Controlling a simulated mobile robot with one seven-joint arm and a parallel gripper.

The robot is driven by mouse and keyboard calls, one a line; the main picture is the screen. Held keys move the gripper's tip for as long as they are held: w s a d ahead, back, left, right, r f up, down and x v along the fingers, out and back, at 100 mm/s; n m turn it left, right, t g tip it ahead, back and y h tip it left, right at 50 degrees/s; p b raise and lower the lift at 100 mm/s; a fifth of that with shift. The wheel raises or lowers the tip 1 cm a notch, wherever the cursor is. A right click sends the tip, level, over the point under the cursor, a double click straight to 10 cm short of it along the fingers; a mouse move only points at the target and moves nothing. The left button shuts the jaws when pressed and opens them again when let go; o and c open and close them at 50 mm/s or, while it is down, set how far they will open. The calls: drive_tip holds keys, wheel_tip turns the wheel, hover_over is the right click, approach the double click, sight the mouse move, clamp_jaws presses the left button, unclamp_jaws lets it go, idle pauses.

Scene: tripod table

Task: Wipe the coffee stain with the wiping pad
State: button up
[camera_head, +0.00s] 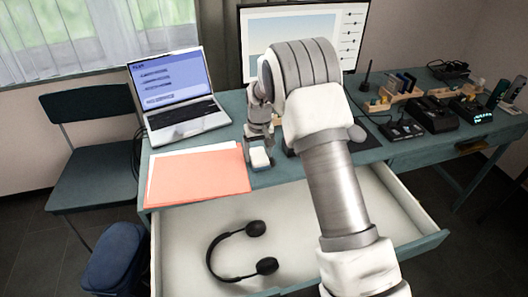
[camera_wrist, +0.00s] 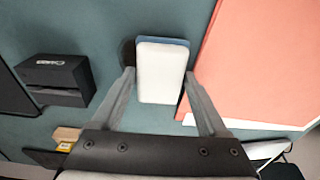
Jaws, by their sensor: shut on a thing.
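The wiping pad (camera_wrist: 161,72) is a white block with a blue layer along its far edge. My gripper (camera_wrist: 159,76) is shut on it, one finger along each long side. In the head view my gripper (camera_head: 259,146) holds the pad (camera_head: 260,159) down at the desk top, right of the orange folder; whether it touches the desk I cannot tell. A dark brown patch, seemingly the coffee stain (camera_wrist: 128,50), shows at the pad's left edge in the wrist view, partly hidden by the pad and finger. I cannot make it out in the head view.
The orange folder (camera_head: 200,178) with white sheets lies close to the left of the pad. A laptop (camera_head: 178,98) stands behind it. The open drawer (camera_head: 180,235) below holds headphones (camera_head: 240,250). A dark box (camera_wrist: 57,80) stands across from the folder in the wrist view.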

sight(276, 159)
drive_tip(key=shift+s+a+f, duration=0.1)
drive_tip(key=shift+s+a, duration=0.1)
drive_tip(key=shift+a, duration=0.8)
drive_tip(key=shift+f, duration=0.1)
drive_tip(key=shift+w+d+f, duration=0.1)
drive_tip(key=shift+d+f, duration=0.05)
drive_tip(key=shift+d, duration=0.65)
drive_tip(key=shift+w+d+f, duration=0.1)
drive_tip(key=shift+d, duration=0.7)
drive_tip(key=shift+d+b, duration=0.3)
drive_tip(key=shift+d, duration=0.25)
drive_tip(key=shift+c, duration=0.6)
drive_tip(key=shift+w+d, duration=0.2)
drive_tip(key=shift+d, duration=0.7)
drive_tip(key=shift+w+d, duration=0.2)
drive_tip(key=shift+d, duration=0.7)
drive_tip(key=shift+r, duration=0.15)
drive_tip(key=shift+s+a+r, duration=0.1)
drive_tip(key=shift+s+a, duration=0.05)
drive_tip(key=shift+a, duration=0.9)
drive_tip(key=shift+s+a+r, duration=0.1)
drive_tip(key=shift+a, duration=0.9)
drive_tip(key=shift+s+a+f, duration=0.1)
drive_tip(key=shift+s+a, duration=0.1)
drive_tip(key=shift+a, duration=0.75)
drive_tip(key=shift+s+a, duration=0.15)
drive_tip(key=shift+a, duration=0.8)
